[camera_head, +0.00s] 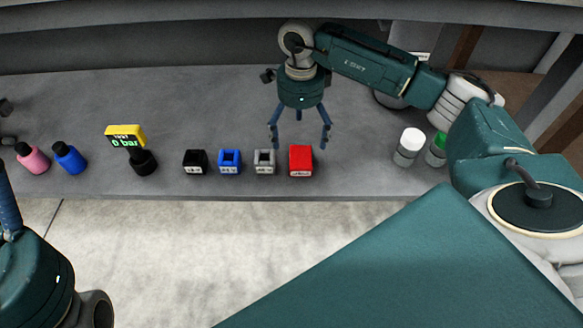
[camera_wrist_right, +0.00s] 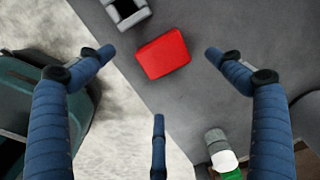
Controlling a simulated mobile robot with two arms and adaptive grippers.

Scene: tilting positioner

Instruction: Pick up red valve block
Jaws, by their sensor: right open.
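The red valve block (camera_head: 301,160) stands at the front edge of the grey bench, at the right end of a row of blocks. It also shows in the right wrist view (camera_wrist_right: 163,53), between the spread fingertips. My right gripper (camera_head: 299,142) points down above and slightly behind the red block in the head view. Its blue fingers are open and empty, apart from the block. My left gripper (camera_head: 9,205) shows only in part at the left edge; its fingertips are out of frame.
On the grey bench (camera_head: 210,110), grey (camera_head: 264,161), blue (camera_head: 229,161) and black (camera_head: 195,161) blocks stand left of the red one. A yellow gauge (camera_head: 126,136) and pink (camera_head: 33,159) and blue (camera_head: 69,157) bottles stand farther left. White-capped (camera_head: 408,147) and green-capped (camera_head: 437,150) jars stand right.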

